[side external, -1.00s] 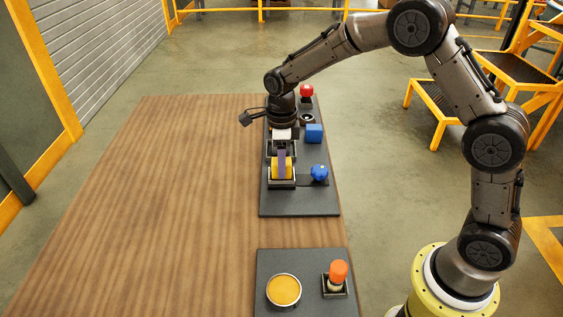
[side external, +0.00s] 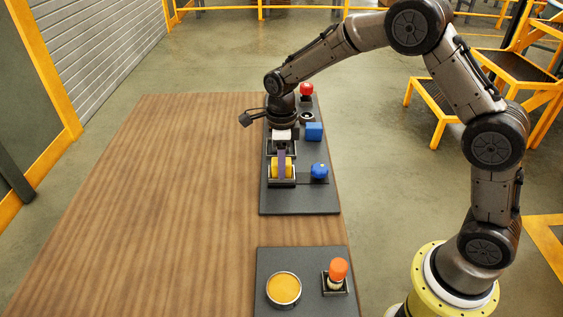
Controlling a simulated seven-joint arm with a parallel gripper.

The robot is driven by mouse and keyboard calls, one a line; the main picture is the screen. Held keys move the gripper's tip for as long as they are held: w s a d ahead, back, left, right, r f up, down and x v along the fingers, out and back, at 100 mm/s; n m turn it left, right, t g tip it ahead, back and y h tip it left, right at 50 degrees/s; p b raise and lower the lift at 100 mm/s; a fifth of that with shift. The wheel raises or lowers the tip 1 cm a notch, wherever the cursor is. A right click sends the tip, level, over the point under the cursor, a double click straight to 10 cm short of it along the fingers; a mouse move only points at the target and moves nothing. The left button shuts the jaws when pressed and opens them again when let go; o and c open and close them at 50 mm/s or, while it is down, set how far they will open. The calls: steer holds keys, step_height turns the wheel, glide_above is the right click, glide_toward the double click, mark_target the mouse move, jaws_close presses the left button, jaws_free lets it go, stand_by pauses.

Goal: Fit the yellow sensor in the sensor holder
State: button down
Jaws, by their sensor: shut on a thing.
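The yellow sensor (side external: 275,168) is a small block at a dark square holder (side external: 282,184) on the long dark plate. A purple strip runs down the middle of its near face; I cannot tell if this is part of it or a finger. My gripper (side external: 282,162) points down from above and is shut on the sensor. The sensor looks upright and low at the holder, with its lower edge behind the holder's front rim. I cannot tell how deep it sits. The far finger and the sensor's far side are hidden.
A nearer plate holds an orange round dish (side external: 284,289) and an orange-topped part (side external: 338,271). The wooden table (side external: 170,200) is clear at left.

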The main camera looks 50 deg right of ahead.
steer(key=shift+c, duration=1.7)
jaws_free()
steer(key=shift+c, duration=0.5)
steer(key=shift+r, duration=3.5)
